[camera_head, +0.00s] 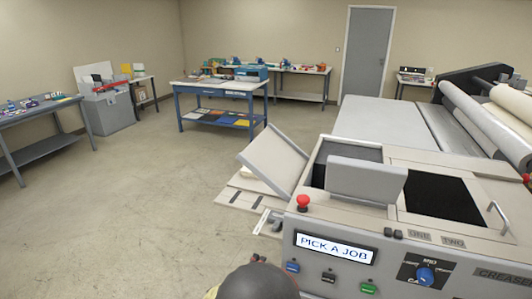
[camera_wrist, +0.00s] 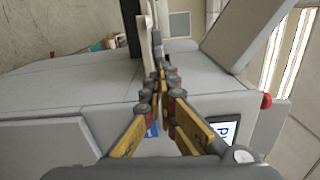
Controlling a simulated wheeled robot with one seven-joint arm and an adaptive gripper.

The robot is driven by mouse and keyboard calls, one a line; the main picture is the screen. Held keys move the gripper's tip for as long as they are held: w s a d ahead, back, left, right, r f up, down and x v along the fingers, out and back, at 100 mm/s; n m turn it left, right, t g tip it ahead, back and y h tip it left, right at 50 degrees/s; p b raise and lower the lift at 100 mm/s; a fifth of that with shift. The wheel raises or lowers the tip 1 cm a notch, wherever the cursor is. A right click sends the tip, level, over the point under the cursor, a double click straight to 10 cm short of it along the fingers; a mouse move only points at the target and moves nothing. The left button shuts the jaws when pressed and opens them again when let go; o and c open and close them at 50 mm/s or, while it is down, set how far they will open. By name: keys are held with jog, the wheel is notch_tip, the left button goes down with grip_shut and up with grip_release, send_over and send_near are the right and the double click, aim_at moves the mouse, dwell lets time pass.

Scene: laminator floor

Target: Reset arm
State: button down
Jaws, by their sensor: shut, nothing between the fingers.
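My gripper (camera_wrist: 160,82) shows in the wrist view with its yellow and grey fingers close together, shut and empty. It is in front of the grey laminator (camera_wrist: 70,95), whose top and front fill much of that view. In the head view only a dark rounded part of my arm (camera_head: 260,282) shows at the bottom edge, and the fingers are out of sight there. The laminator's front panel (camera_head: 410,262) has a display (camera_head: 336,247) reading "PICK A JOB". A red button (camera_head: 303,201) stands on its top left corner.
A tilted grey panel (camera_head: 272,158) and a raised flap (camera_head: 366,180) stand up from the laminator. Large rollers (camera_head: 485,120) are at the right. A blue-framed table (camera_head: 220,87) and a side bench (camera_head: 35,108) stand farther off. The floor (camera_head: 120,220) at left is clear.

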jog(key=s+d+f+m+g+h, duration=0.2)
jog(key=s+d+f+m+g, duration=0.3)
jog(key=m, duration=0.3)
jog(key=s+d+r+m+g+h, duration=0.1)
jog(key=s+d+r+m+g, duration=0.2)
jog(key=s+d+m+g, duration=1)
jog(key=s+a+r+m+t+y, duration=0.15)
jog(key=s+r+m+y, duration=0.7)
jog(key=m, duration=1.35)
jog(key=s+d+r+m+t, duration=0.2)
jog(key=r+m, duration=0.1)
jog(key=r, duration=0.3)
jog(key=s+d+r+m+t, duration=0.3)
jog(key=r, duration=0.3)
jog(key=shift+d+r+y, duration=0.35)
